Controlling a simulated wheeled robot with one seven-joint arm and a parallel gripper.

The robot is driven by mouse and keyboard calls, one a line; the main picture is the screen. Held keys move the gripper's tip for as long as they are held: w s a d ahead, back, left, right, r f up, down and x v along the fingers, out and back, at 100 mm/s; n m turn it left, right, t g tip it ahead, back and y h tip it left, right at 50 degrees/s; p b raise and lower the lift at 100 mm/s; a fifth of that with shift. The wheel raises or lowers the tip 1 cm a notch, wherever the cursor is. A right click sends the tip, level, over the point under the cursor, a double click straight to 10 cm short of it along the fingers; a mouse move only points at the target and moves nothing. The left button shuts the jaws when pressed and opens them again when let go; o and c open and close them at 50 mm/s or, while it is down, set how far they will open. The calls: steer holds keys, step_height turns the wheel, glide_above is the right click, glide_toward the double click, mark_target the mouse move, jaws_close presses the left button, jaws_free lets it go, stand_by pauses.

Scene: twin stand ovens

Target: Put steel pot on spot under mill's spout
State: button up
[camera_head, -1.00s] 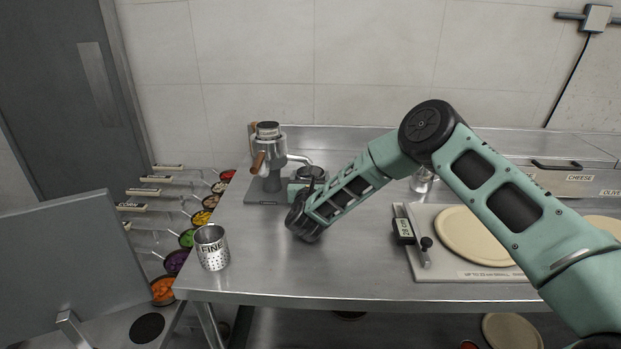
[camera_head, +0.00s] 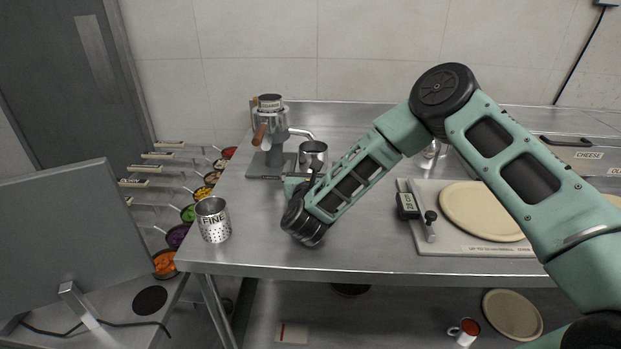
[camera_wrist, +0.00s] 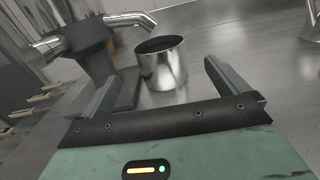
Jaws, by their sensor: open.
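The steel pot (camera_head: 313,152) stands upright at the mill's spout, at the back left of the counter. In the wrist view the pot (camera_wrist: 163,66) stands right of the mill's dark base plate, in front of the spout's end (camera_wrist: 146,19). I cannot tell whether it is exactly under the spout. The mill (camera_head: 270,128) is steel with a wooden handle. My gripper (camera_head: 301,182) is open, just in front of the pot. In the wrist view its fingers (camera_wrist: 160,80) are apart, with the pot beyond their tips. The marked spot is not clearly visible.
A perforated steel cup marked FINE (camera_head: 213,220) stands at the counter's left front corner. A board with a dough disc (camera_head: 485,210) and a small scale display (camera_head: 408,206) lie to the right. The counter in front of my wrist is clear. Coloured ingredient pans hang at left.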

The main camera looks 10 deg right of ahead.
steer(key=shift+v, duration=1.35)
steer(key=shift+r, duration=0.1)
